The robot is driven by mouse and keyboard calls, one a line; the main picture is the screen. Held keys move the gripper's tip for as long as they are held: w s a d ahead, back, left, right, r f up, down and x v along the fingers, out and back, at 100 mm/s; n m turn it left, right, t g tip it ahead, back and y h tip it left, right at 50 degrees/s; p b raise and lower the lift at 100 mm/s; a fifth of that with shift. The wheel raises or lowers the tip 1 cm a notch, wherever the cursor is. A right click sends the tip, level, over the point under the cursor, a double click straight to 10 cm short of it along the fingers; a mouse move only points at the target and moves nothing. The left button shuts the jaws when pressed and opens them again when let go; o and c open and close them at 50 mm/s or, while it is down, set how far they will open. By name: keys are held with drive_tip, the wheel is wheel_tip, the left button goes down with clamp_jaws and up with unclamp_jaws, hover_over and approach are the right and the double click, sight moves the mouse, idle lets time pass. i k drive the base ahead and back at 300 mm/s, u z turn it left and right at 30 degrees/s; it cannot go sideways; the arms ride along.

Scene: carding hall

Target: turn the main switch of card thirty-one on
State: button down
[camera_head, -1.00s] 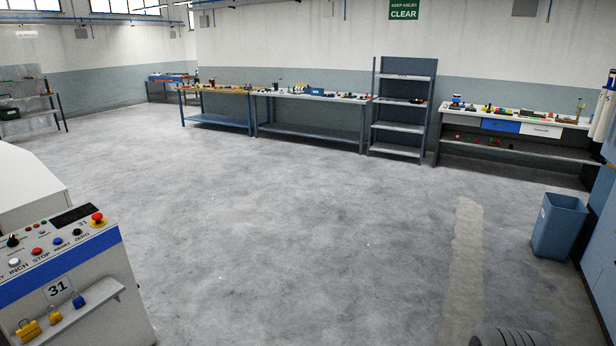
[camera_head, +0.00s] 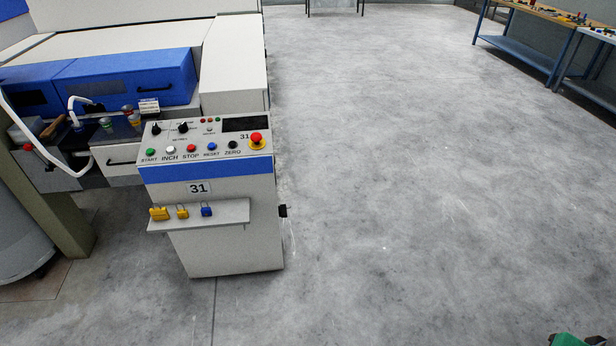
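The control cabinet of card thirty-one (camera_head: 225,240) stands left of centre, with a "31" plate (camera_head: 199,188) on its front. Its sloped panel carries two black rotary knobs, the left one (camera_head: 156,129) and the right one (camera_head: 183,128). Below them are the start, inch, stop, reset and zero buttons and a red mushroom button (camera_head: 257,140) on yellow. A small black handle or switch (camera_head: 283,211) sticks out from the cabinet's right side; its position is too small to read. I cannot tell which control is the main switch. My gripper is not in view.
Padlocks (camera_head: 182,212) sit on the cabinet's front shelf (camera_head: 222,216). The white and blue card machine (camera_head: 125,80) stands behind and left. Open grey floor (camera_head: 430,190) lies right of the cabinet. A workbench (camera_head: 535,45) is far right. A green thing (camera_head: 572,341) shows at the bottom right edge.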

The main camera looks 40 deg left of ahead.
sight(282, 209)
drive_tip(key=u, duration=0.7)
drive_tip(key=i, duration=1.95)
drive_tip(key=u, duration=1.55)
drive_tip(key=i, duration=0.85)
drive_tip(key=u, duration=1.9)
drive_tip(key=k, duration=1)
drive_tip(key=u, duration=0.35)
